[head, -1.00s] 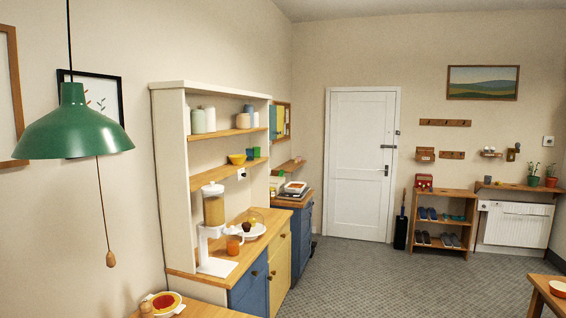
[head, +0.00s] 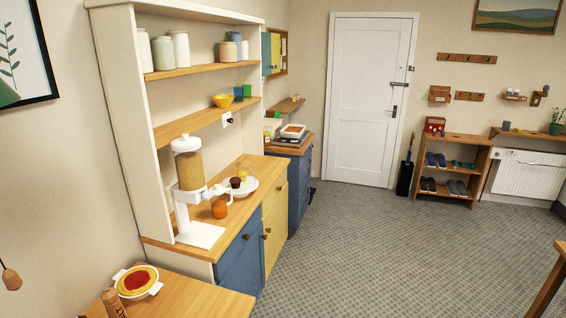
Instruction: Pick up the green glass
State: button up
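A small green glass (head: 247,90) stands on the middle shelf of the white hutch (head: 112,120), near the shelf's right end. My gripper is not in the head view.
A wooden table (head: 190,299) with a pie dish (head: 154,290) is at the lower left. The grey floor (head: 390,250) is open to the right.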

aim_at(246, 87)
jog(key=i, duration=3.65)
jog(key=i+l+u, duration=0.1)
jog(key=i+u, duration=0.15)
jog(key=i, duration=0.3)
jog(key=i+l+u, duration=0.25)
jog(key=i, duration=0.3)
